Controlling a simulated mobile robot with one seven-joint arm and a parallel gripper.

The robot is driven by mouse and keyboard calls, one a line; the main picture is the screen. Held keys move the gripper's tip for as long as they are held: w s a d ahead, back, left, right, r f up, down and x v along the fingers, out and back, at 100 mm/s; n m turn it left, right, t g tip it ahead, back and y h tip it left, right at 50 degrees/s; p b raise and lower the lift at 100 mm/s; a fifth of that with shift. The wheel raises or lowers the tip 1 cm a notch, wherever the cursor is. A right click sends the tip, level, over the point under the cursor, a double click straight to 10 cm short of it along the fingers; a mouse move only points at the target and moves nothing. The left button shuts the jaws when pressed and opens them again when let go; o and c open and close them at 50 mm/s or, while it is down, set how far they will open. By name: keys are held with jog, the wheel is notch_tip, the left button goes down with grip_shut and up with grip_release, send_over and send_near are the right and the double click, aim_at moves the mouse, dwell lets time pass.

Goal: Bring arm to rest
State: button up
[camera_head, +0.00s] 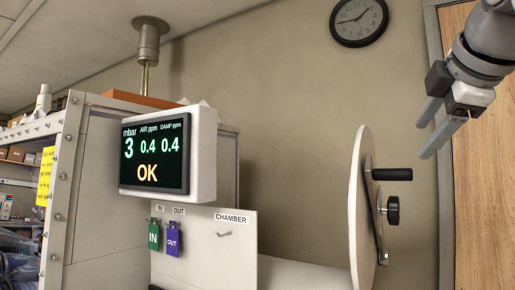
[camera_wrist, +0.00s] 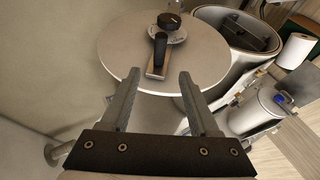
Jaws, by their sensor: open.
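My gripper (camera_head: 424,140) is raised at the upper right in the head view, in front of the wooden door. Its two grey fingers are apart, point down and left, and hold nothing. In the wrist view my gripper (camera_wrist: 159,72) also shows open, with a clear gap between the fingers. Beyond it is the round chamber door (camera_wrist: 118,48), with a black handle (camera_wrist: 159,42) and a dark knob (camera_wrist: 169,20). In the head view the round door (camera_head: 357,205) is seen nearly edge-on, swung out from the chamber. Its handle (camera_head: 392,174) is below and left of my fingers, apart from them.
A display (camera_head: 155,155) reads OK. A green IN tag (camera_head: 153,236) and a purple OUT tag (camera_head: 173,240) hang on the white CHAMBER panel (camera_head: 225,265). A wall clock (camera_head: 359,20) is above. A large cylindrical vessel (camera_wrist: 238,32) and a white roll (camera_wrist: 293,52) are at right.

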jog(key=s+a+f+m+g+y+b, duration=0.15)
jog(key=a+f+m, duration=0.3)
jog(key=f, duration=0.75)
jog(key=a+f+m+g+y, duration=0.1)
jog(key=a+f+m+g, duration=0.3)
jog(key=f, duration=0.8)
jog(key=s+a+f+m, duration=0.2)
jog(key=s+a+f, duration=0.2)
jog(key=f, duration=0.7)
jog(key=s+a+f+m+g+b, duration=0.1)
jog(key=s+a+f+m, duration=0.2)
jog(key=f, duration=0.8)
jog(key=shift+s+a+f, duration=0.25)
jog(key=shift+s+a, duration=0.1)
jog(key=shift+s, duration=0.65)
